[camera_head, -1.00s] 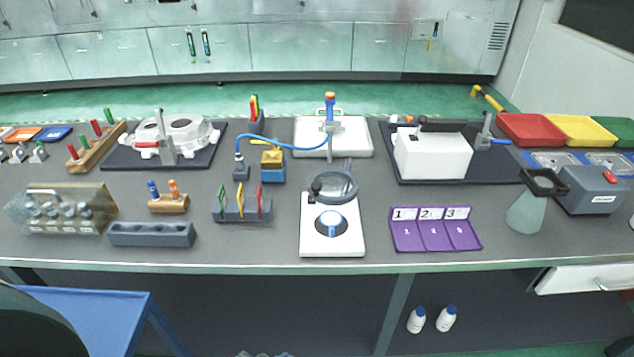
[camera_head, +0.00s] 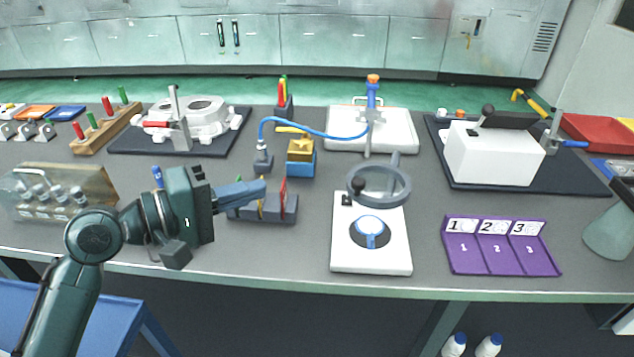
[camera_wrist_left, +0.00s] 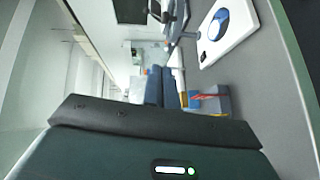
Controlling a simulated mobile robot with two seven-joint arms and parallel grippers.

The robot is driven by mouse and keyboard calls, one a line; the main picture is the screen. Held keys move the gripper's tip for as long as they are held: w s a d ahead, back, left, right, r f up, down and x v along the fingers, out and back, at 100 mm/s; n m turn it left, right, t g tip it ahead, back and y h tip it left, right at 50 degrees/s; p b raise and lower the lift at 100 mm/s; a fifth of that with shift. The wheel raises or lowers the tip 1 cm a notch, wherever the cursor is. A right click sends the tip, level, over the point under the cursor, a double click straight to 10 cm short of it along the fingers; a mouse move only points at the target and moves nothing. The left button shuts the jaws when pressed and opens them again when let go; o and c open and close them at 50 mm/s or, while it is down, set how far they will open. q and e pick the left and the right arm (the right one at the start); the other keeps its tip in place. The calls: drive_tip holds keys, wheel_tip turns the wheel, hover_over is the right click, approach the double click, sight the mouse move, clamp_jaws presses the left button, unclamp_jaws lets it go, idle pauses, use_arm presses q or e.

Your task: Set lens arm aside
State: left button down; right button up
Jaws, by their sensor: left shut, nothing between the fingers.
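The lens arm is a grey ring (camera_head: 380,185) with a black knob, over the back end of a white base plate (camera_head: 371,262). The plate carries a dark disc with a blue-rimmed round part (camera_head: 369,232). My left gripper (camera_head: 264,188) comes in from the left, its blue fingers shut and empty, over the grey slotted rack (camera_head: 278,208) and apart from the lens arm. In the left wrist view the shut fingers (camera_wrist_left: 160,73) point forward, with the white base plate (camera_wrist_left: 240,38) to their upper right. My right gripper is not in view.
A blue cable arches from a grey block (camera_head: 263,163) to a white stand (camera_head: 400,133) behind the lens. A gold-topped blue block (camera_head: 300,168) stands nearby. A purple numbered tray (camera_head: 500,262) lies to the right. Bare table shows between tray and base plate.

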use_arm(q)
drive_tip(key=shift+d, duration=0.1)
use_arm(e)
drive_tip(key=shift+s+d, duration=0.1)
use_arm(q)
drive_tip(key=s+d+p+x, duration=0.1)
drive_tip(key=s+p+x, duration=0.1)
drive_tip(key=x, duration=1)
drive_tip(key=shift+d+f, duration=0.25)
drive_tip(key=shift+d, duration=0.35)
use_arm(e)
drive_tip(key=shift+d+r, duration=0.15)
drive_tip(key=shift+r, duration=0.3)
use_arm(q)
drive_tip(key=shift+w, duration=0.1)
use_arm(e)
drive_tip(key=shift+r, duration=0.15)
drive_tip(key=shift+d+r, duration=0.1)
